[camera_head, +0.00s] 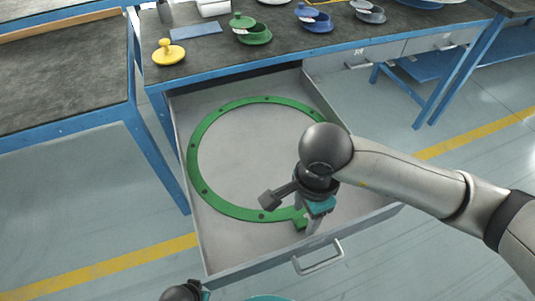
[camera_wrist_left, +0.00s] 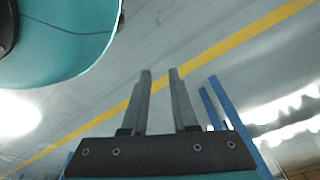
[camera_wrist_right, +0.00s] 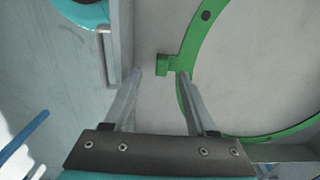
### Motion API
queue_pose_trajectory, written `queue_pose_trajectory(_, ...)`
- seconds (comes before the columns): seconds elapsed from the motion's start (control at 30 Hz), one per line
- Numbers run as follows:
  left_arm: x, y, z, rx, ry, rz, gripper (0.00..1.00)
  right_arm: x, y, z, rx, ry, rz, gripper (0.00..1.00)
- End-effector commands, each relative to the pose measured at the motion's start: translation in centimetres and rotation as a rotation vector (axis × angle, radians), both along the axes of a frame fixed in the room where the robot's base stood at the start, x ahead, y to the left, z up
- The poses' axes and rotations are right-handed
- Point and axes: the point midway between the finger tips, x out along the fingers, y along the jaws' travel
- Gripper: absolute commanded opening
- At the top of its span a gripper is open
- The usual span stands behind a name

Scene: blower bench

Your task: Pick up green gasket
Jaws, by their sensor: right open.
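The green gasket (camera_head: 193,165) is a large flat ring with small holes, lying in the open grey drawer (camera_head: 240,262). A small green tab sticks out at its near right side. My right gripper (camera_head: 313,222) is open over that tab, and my wrist hides part of the ring. In the right wrist view the gasket (camera_wrist_right: 190,50) shows with its tab in the space between the fingertips (camera_wrist_right: 160,72). I cannot tell whether the fingers touch it. My left gripper (camera_wrist_left: 160,72) is open and empty, away from the drawer and above the floor.
The drawer's walls and front handle (camera_head: 318,258) are close to my right gripper. The bench (camera_head: 290,50) above carries a yellow part (camera_head: 168,53), a green part (camera_head: 250,32), a blue part (camera_head: 314,20) and a blue plate (camera_head: 196,30). Another dark-topped table (camera_head: 65,70) stands left.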

Motion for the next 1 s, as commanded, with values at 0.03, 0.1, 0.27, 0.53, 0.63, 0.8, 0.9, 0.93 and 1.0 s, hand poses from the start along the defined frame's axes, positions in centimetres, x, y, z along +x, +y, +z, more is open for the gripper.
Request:
queue_pose_trajectory(0.03,0.3,-0.3,0.2,-0.004,-0.003,0.000,0.27,0.1,-0.1,-0.8,0.000,0.001,-0.002,0.57)
queue_pose_trajectory(0.1,0.6,-0.6,0.6,-0.006,-0.003,0.001,0.27,0.2,-0.1,-1.4,0.001,0.001,-0.001,0.57)
queue_pose_trajectory(0.27,1.2,-1.1,1.7,-0.012,-0.002,0.002,0.27,0.4,-0.2,-2.9,-0.001,0.002,-0.001,0.57)
queue_pose_trajectory(0.53,1.7,-1.5,2.8,-0.016,-0.002,0.003,0.27,0.4,-0.2,-4.0,0.001,0.000,0.000,0.57)
queue_pose_trajectory(0.63,1.7,-1.5,2.8,-0.015,-0.001,0.003,0.27,0.4,-0.2,-4.0,0.001,0.000,0.000,0.57)
queue_pose_trajectory(0.8,1.7,-1.5,2.8,-0.016,-0.002,0.003,0.27,0.4,-0.2,-4.0,0.000,0.000,0.000,0.51)
queue_pose_trajectory(0.9,1.7,-1.5,2.8,-0.016,-0.002,0.004,0.27,0.4,-0.2,-3.9,0.000,0.000,0.000,0.40)
queue_pose_trajectory(0.93,1.7,-1.5,2.8,-0.016,-0.002,0.004,0.27,0.4,-0.2,-3.9,0.000,0.000,0.000,0.37)
queue_pose_trajectory(1.0,1.7,-1.5,2.8,-0.016,-0.002,0.004,0.27,0.4,-0.2,-3.9,0.000,0.000,0.000,0.29)
